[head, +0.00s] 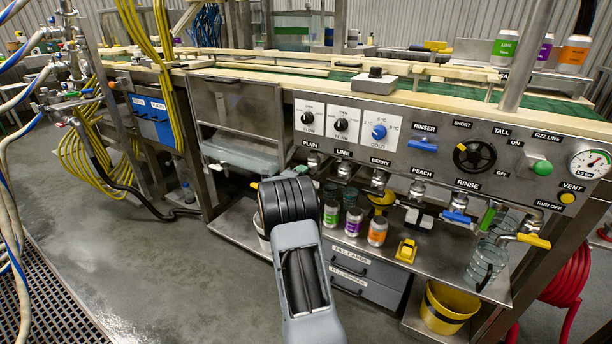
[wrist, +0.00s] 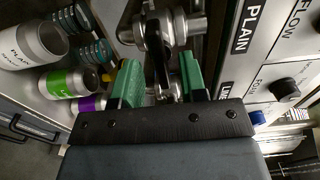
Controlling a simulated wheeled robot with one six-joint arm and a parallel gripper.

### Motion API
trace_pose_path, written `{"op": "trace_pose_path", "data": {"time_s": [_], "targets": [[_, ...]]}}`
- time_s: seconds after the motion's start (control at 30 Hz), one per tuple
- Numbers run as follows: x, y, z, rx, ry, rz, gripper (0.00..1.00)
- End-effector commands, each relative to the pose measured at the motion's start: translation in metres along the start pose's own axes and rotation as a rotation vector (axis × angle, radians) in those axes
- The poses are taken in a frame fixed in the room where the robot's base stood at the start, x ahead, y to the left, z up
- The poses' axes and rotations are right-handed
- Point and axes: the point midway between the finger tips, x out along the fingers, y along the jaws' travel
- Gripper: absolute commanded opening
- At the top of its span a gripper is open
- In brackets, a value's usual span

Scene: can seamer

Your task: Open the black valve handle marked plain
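The PLAIN label (head: 312,143) sits at the left end of a row of valves on the steel panel; it also shows, turned sideways, in the wrist view (wrist: 248,25). Beside it in the wrist view is a metal valve (wrist: 158,32) with a dark handle (wrist: 160,68) pointing toward my gripper (wrist: 160,82). My gripper's green fingers are apart, one on each side of the handle, with visible gaps; I cannot tell any contact.
More valves stand to the right, including PEACH (head: 417,190). Below are a green can (head: 331,214), a purple can (head: 353,222) and an orange can (head: 377,231) on the steel shelf. A yellow bucket (head: 447,307) stands lower right.

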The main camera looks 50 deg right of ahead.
Motion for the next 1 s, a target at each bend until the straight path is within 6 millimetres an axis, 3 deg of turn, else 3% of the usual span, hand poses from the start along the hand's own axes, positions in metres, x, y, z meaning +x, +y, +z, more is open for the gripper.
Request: {"op": "trace_pose_path", "data": {"time_s": [0.23, 0.63, 1.0], "targets": [[0.023, 0.001, 0.000, 0.000, 0.000, 0.000, 0.39], [0.028, 0.000, 0.000, 0.000, -0.001, 0.000, 0.39], [0.028, 0.000, 0.000, 0.000, -0.001, 0.000, 0.04]]}}
